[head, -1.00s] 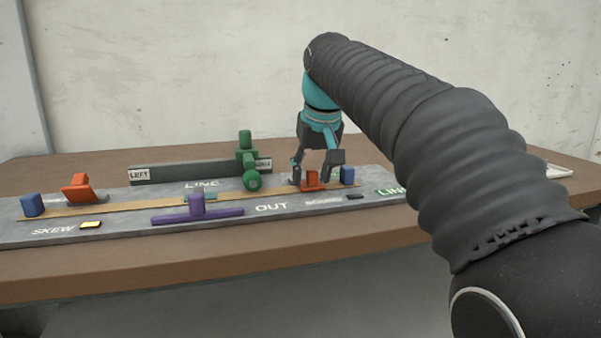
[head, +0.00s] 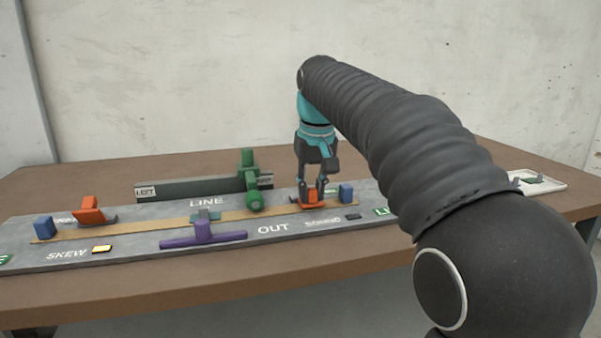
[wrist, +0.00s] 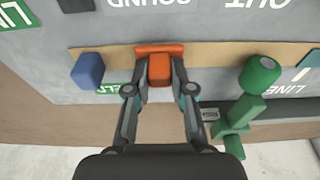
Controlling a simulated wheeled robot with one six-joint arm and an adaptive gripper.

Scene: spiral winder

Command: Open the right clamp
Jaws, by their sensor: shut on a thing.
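The right clamp is an orange block with a flat plate (head: 313,205) on the tan strip, just left of the right blue block (head: 346,193). It also shows in the wrist view (wrist: 160,69), between my fingertips. My gripper (head: 312,194) points down over this clamp and is shut on its orange block, one finger on each side. In the wrist view, my gripper (wrist: 159,75) hides little of the block. The left clamp (head: 91,212), also orange, stands at the far left of the strip beside another blue block (head: 43,227).
A green post-and-knob piece (head: 252,185) stands left of my gripper, by a dark bar (head: 180,189). A purple T-shaped handle (head: 203,236) lies at the front middle. A yellow button (head: 102,249) is by SKEW. A white tray (head: 545,182) is at the right.

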